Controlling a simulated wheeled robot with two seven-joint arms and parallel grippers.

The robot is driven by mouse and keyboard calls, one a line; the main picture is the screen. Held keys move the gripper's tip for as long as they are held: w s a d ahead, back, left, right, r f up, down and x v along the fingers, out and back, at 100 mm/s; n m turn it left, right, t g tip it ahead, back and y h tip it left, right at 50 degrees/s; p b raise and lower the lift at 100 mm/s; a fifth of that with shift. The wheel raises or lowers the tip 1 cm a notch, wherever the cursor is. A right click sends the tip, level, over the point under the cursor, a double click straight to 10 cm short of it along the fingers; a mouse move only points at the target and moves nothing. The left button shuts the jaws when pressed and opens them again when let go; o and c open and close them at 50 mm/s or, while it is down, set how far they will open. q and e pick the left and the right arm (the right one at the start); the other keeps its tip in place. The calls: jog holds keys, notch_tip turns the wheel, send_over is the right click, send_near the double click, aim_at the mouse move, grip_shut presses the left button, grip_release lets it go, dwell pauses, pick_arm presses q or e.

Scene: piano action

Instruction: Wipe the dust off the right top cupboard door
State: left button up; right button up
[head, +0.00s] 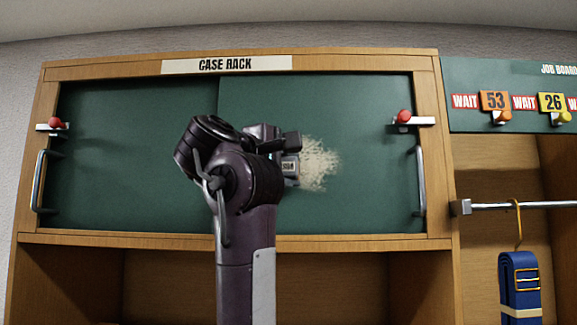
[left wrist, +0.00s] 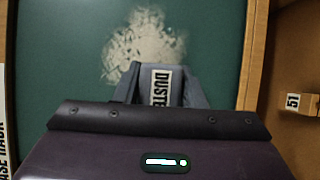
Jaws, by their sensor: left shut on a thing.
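The right top cupboard door (head: 345,108) is a dark green panel in a wooden frame under the "CASE RACK" label. A pale beige dust patch (head: 320,165) lies near its middle, with its left side partly hidden by my gripper. The patch also shows in the left wrist view (left wrist: 148,48), speckled and uneven. My left gripper (head: 286,158) is in front of the door at the patch's left edge. It is shut on a grey duster (head: 290,168), whose label shows in the left wrist view (left wrist: 160,87). I cannot tell whether the duster touches the door. My right gripper is not in view.
A metal handle (head: 421,182) and a red-knobbed latch (head: 404,117) are at the door's right edge. The left door (head: 120,150) has the same fittings. At right are a job board (head: 470,120) and a blue strap (head: 519,275) hanging from a rail.

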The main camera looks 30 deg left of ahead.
pick_arm(q)
jog(key=shift+d, duration=0.1)
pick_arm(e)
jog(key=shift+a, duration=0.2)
pick_arm(q)
jog(key=shift+w+a, duration=0.2)
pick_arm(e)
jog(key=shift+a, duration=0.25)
pick_arm(q)
jog(key=shift+w+a, duration=0.15)
jog(key=shift+w, duration=0.2)
jog(key=shift+w+a, duration=0.25)
jog(key=shift+w, duration=0.05)
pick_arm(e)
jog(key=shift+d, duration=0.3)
pick_arm(q)
jog(key=shift+d, duration=0.1)
